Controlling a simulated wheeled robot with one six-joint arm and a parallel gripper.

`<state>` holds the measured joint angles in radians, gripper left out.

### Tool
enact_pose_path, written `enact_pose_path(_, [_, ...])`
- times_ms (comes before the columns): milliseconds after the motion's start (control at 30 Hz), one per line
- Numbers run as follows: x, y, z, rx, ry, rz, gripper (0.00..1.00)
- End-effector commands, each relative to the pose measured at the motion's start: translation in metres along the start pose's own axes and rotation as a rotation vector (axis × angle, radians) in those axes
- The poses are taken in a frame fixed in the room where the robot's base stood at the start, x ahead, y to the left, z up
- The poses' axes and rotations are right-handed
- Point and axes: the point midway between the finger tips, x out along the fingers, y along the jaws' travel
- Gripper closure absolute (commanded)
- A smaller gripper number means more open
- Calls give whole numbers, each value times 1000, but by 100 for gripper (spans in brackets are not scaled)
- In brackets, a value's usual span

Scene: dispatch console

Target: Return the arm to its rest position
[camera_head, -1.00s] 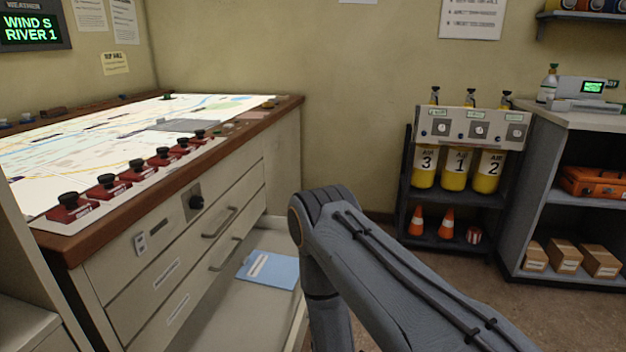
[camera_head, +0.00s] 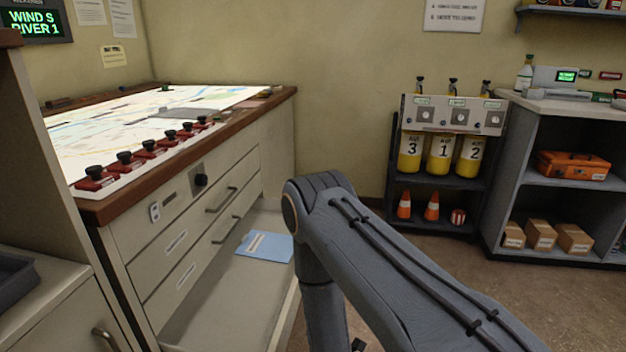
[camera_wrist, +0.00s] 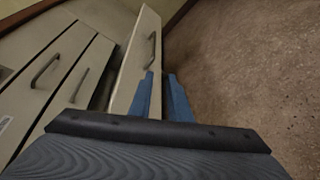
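My arm (camera_head: 390,255) reaches in from the lower right of the head view. It bends down at its elbow, in front of the console's open bottom drawer. My gripper (camera_wrist: 164,82) shows in the wrist view as two blue fingers, spread apart with nothing seen between them. It points down toward the drawer front (camera_wrist: 142,55) and the floor beside it. From this view I cannot tell how close the fingers are to the drawer front. In the head view the gripper is mostly hidden below the frame.
The map console (camera_head: 225,170) stands at left; its open bottom drawer (camera_head: 225,300) holds a blue folder (camera_head: 262,247). A rack of yellow air bottles (camera_head: 440,152) and a grey shelf unit (camera_head: 512,190) stand at right. A cabinet (camera_head: 50,310) is near at left. Floor (camera_head: 430,245) between is clear.

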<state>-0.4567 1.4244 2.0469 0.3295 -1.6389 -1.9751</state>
Motion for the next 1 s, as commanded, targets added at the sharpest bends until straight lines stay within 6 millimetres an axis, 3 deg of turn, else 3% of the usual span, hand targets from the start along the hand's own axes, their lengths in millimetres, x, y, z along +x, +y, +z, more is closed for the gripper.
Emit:
enact_pose_path(467, [22, 43, 9, 250, 60, -129, 83])
enact_pose_path(667, [27, 79, 24, 465, 92, -252, 83])
enact_pose_path(867, [13, 121, 42, 718, 111, -421, 83])
enact_pose_path(1000, [-9, 148, 57, 882, 103, -547, 83])
